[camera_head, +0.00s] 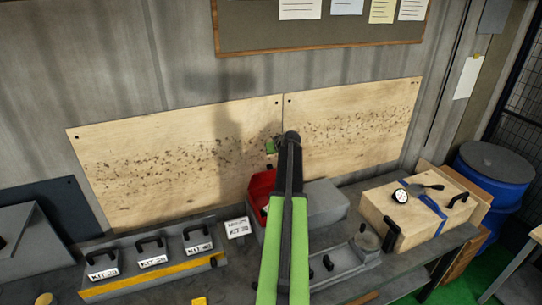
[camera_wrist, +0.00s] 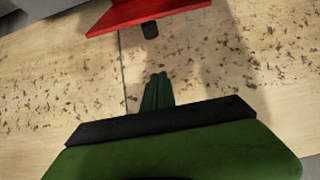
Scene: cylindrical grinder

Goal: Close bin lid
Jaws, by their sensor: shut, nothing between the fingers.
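A red bin lid (camera_head: 262,187) shows on the bench left of my arm, tilted up, with its right part hidden by my arm. In the wrist view the red lid (camera_wrist: 150,14) is at the top, with a short black handle (camera_wrist: 150,30) at its edge. A grey box (camera_head: 325,205) stands beside it, partly behind my arm; I cannot tell whether it is the bin's body. My green gripper (camera_head: 271,147) is in front of the wooden back panels. Its fingers (camera_wrist: 158,92) are shut and empty, apart from the handle in the picture.
Several grey kit boxes (camera_head: 150,262) with black handles stand at the left of the bench. A wooden box (camera_head: 410,215) with a dial and blue strap stands at the right. A grey fixture (camera_head: 350,262) lies right of my arm. A blue barrel (camera_head: 493,173) stands beyond.

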